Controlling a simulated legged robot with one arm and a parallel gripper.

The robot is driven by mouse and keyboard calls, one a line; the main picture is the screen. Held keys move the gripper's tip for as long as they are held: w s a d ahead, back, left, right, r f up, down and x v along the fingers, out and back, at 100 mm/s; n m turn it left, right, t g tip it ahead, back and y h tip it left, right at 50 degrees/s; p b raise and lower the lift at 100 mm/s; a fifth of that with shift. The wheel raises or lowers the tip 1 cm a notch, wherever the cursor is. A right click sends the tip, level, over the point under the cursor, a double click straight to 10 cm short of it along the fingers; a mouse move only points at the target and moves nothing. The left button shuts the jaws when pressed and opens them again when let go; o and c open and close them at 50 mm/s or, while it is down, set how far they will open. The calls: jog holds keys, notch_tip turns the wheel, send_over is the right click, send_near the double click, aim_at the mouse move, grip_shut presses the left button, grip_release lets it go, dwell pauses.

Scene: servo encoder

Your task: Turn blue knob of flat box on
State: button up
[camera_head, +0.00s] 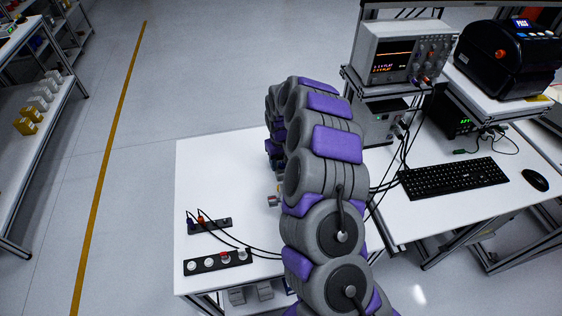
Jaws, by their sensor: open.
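My arm rises from the bottom, bends over the white table (225,165), and its far links come down behind the nearer ones. They hide my gripper. No blue knob on a flat box can be made out; part of the table is hidden behind my arm. A flat black box (236,261) with pale round knobs and a red one lies near the table's front edge. A smaller black strip (214,226) behind it has blue and red plugs at its left end. A small grey and reddish thing (272,201) shows beside my arm, too small to identify.
Dark cables run from the strip rightward under my arm. On the right table stand an oscilloscope (402,52), a black printer (508,62), a keyboard (455,178) and a mouse (535,180). The table's back left is clear. Shelves (50,105) stand at far left.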

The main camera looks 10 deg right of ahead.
jog(key=shift+d, duration=0.15)
jog(key=shift+c, duration=0.2)
jog(key=shift+c, duration=0.8)
grip_shut()
